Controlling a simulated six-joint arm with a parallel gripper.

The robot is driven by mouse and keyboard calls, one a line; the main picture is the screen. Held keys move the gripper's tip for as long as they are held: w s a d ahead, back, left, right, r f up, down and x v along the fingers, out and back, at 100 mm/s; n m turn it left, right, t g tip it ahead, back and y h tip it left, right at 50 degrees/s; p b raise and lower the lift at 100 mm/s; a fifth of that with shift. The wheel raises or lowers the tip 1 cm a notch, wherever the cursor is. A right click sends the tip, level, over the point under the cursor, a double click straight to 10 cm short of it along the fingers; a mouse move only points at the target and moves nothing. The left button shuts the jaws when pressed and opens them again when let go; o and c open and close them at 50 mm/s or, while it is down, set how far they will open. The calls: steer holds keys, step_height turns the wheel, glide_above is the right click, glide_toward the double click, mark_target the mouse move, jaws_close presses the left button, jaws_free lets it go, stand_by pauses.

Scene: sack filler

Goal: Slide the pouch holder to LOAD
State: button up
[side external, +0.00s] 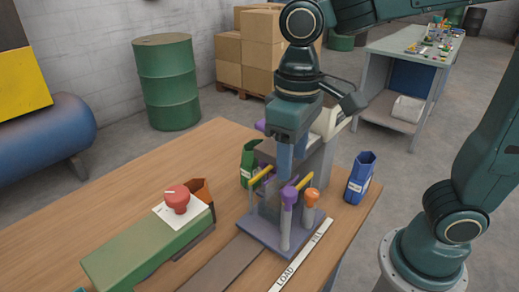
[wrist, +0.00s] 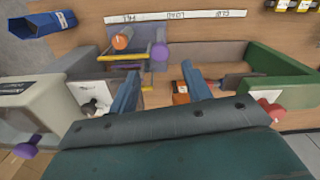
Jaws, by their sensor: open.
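The pouch holder is a grey-purple carriage (side external: 262,232) on a dark track, with upright posts and yellow bars. It stands beside the FILL mark of the white label strip (side external: 300,258); LOAD is further toward the near left. In the wrist view the holder (wrist: 135,52) also lies at FILL, with LOAD to its right. It bears a purple knob (side external: 289,194) and an orange knob (side external: 311,196). My gripper (side external: 286,172) points down just behind the purple knob. In the wrist view the gripper (wrist: 161,68) is open, and the purple knob (wrist: 160,51) shows between and beyond its fingertips. Contact cannot be told.
A green machine (side external: 140,250) with a red knob (side external: 177,198) and an orange pouch (side external: 203,190) stands at the left. A blue pouch (side external: 360,178) stands at the right, a green pouch (side external: 248,162) behind the holder. The track toward the near left looks clear.

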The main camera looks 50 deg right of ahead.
mark_target(289, 191)
steer(key=shift+f, duration=3.55)
steer(key=shift+a, duration=0.1)
jaws_close()
